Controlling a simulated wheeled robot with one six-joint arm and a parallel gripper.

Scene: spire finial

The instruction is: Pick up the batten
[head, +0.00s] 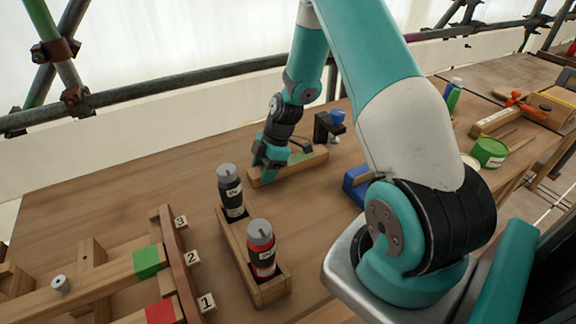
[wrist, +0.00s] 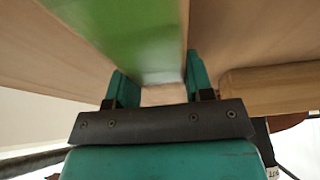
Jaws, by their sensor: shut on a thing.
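The batten, a wooden strip with a green band, runs between my gripper's fingers in the wrist view (wrist: 140,35). My gripper (wrist: 160,88) is shut on it, one teal finger on each side. In the head view my gripper (head: 268,168) points down at the left end of a low wooden holder (head: 292,170) on the bench. A small green patch of the batten (head: 297,158) shows there beside the fingers. Most of the batten is hidden in the head view, and I cannot tell whether it is clear of the holder.
A numbered wooden frame (head: 176,262) with green and red marked pieces is at the lower left. A black clamp with a blue knob (head: 337,117) stands behind the holder. Scaffold pipes (head: 190,78) cross behind the bench.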

